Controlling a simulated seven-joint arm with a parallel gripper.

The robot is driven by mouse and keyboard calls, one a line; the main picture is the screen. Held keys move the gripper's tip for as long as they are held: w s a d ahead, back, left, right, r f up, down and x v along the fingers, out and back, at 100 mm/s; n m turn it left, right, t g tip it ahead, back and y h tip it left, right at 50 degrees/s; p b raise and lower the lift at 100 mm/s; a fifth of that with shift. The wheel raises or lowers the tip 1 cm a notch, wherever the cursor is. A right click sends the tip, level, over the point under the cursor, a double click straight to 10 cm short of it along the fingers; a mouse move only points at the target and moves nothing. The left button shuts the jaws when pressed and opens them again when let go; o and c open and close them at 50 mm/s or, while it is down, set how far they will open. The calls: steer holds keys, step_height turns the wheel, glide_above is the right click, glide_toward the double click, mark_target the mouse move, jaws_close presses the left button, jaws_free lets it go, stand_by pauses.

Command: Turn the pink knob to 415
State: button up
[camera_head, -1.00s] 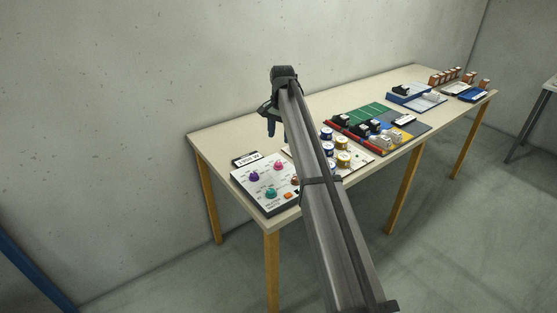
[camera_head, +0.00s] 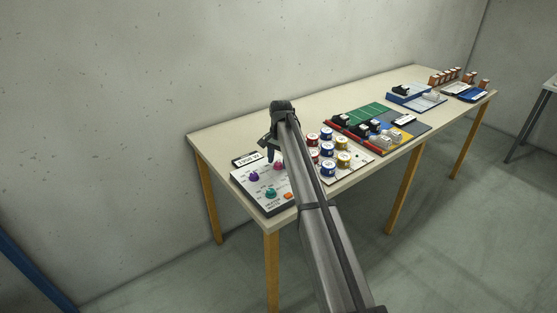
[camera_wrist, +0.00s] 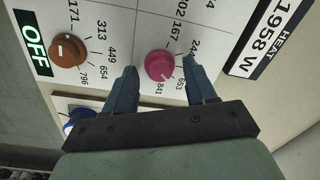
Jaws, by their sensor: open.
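The pink knob (camera_wrist: 159,64) sits on a white control panel (camera_wrist: 105,28) with numbers printed around it, among them 167, 653 and 841. In the wrist view its marker seems to point down toward 841; the exact setting is hard to read. In the head view the pink knob (camera_head: 279,166) is partly beside my gripper's fingers. My gripper (camera_head: 271,155) is open over the panel. In the wrist view its two blue fingertips (camera_wrist: 159,68) lie on either side of the pink knob. I cannot tell whether they touch it. No 415 label is readable.
A brown knob (camera_wrist: 67,50) stands beside a green OFF label (camera_wrist: 33,45). A display (camera_wrist: 266,38) reads 1958 W. Round tins (camera_head: 328,150) stand right of my arm.

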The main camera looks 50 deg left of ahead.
jaws_close()
stand_by(0.5)
steer(key=shift+n, duration=0.4)
steer(key=n, duration=0.3)
steer(key=shift+n, duration=2)
jaws_free()
